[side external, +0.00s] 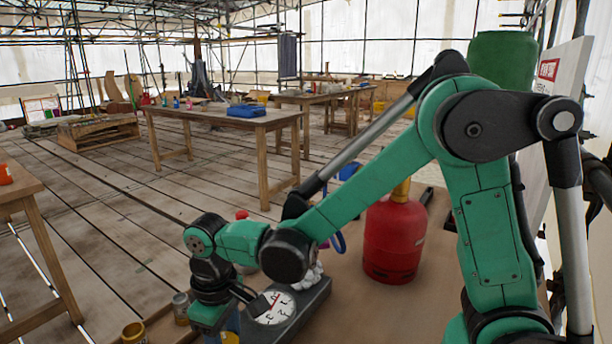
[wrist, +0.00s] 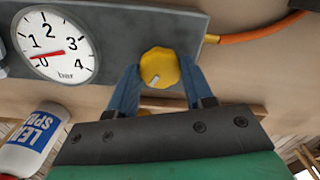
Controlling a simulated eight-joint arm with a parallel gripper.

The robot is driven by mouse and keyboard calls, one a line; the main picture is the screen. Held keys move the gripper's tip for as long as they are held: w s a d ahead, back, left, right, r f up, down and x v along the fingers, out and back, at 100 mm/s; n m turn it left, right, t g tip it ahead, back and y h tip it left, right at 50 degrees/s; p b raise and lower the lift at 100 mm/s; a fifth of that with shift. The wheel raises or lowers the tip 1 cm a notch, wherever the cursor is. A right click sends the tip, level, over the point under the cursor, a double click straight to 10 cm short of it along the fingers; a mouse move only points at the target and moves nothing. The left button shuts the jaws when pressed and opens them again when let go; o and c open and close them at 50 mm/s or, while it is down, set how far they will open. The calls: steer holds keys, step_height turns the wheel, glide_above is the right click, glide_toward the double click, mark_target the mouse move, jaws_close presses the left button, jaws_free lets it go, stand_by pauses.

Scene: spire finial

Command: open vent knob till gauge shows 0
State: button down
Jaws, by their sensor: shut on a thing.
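A yellow vent knob (wrist: 160,67) with a pale mark sits on a grey panel (wrist: 125,30) in the wrist view. My gripper (wrist: 160,82) has its two blue fingers on either side of the knob, shut on it. The pale mark points to the lower left. A round white gauge (wrist: 55,43) marked 0 to 4 bar is on the same panel, left of the knob. Its red needle points close to the 0, slightly on the side of the 1. The gauge (side external: 274,306) also shows in the side view, where my arm hides the knob.
A white spray can (wrist: 35,138) lies near the panel in the wrist view. An orange hose (wrist: 255,33) leaves the panel's right end. A red gas cylinder (side external: 394,240) stands behind the panel. A brass tin (side external: 134,333) and a grey can (side external: 181,308) stand left of my gripper.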

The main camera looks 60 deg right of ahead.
mark_target(225, 340)
stand_by(0.3)
steer(key=shift+c, duration=1.7)
jaws_free()
steer(key=shift+r, duration=0.1)
steer(key=shift+r, duration=2.75)
steer(key=s+d+r+m+t, duration=0.3)
steer(key=s+d+t, duration=0.1)
steer(key=d+t, duration=0.3)
steer(key=shift+s+d, duration=0.15)
steer(key=shift+d, duration=1.1)
